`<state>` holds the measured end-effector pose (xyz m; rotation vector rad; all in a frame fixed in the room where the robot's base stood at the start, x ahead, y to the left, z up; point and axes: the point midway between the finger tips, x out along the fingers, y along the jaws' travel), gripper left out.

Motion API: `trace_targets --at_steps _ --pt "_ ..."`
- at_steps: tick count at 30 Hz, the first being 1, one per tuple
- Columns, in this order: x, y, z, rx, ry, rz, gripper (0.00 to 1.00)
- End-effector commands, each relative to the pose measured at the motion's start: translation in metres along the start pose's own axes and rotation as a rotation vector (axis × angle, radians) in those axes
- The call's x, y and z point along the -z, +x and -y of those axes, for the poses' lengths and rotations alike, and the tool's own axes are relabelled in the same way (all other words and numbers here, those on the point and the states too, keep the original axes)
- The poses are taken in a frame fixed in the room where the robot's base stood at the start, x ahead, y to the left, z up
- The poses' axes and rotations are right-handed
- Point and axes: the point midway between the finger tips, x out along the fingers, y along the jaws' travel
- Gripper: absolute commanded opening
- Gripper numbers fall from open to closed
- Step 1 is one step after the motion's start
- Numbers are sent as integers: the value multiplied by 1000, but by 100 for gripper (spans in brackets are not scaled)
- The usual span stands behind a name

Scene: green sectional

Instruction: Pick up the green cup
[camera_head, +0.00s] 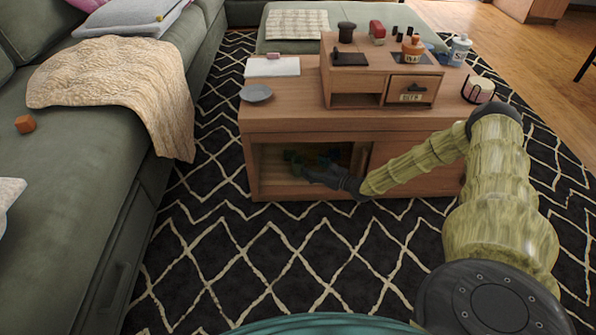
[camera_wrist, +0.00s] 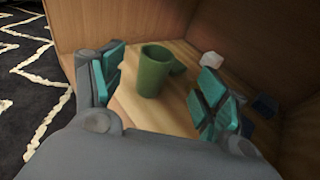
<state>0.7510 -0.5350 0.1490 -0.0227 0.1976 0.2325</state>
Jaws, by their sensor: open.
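The green cup (camera_wrist: 153,72) stands upright on the wooden floor of the table's open lower compartment, with its handle toward the right in the wrist view. My gripper (camera_wrist: 158,92) is open, with its teal-padded fingers on either side of the cup's direction. The cup appears a little beyond the fingertips; I cannot tell the exact gap. In the head view my gripper (camera_head: 318,174) reaches into the compartment of the wooden coffee table (camera_head: 290,122). There the cup is hard to make out in the shade behind the gripper.
A whitish object (camera_wrist: 212,60) and a dark blue object (camera_wrist: 264,105) lie in the compartment, right of the cup. Wooden walls close in at the back and right. A grey plate (camera_head: 256,93) and a small drawer box (camera_head: 390,75) sit on the tabletop. A green sofa (camera_head: 60,190) stands left.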

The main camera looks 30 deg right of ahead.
Motion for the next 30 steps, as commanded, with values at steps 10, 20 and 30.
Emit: trace_targets --at_steps 10,20,30 --pt "2 37 -1 -1 0 -1 74" --pt "5 59 -3 -3 -1 0 74" --pt "1 88 -3 -2 -1 -1 74"
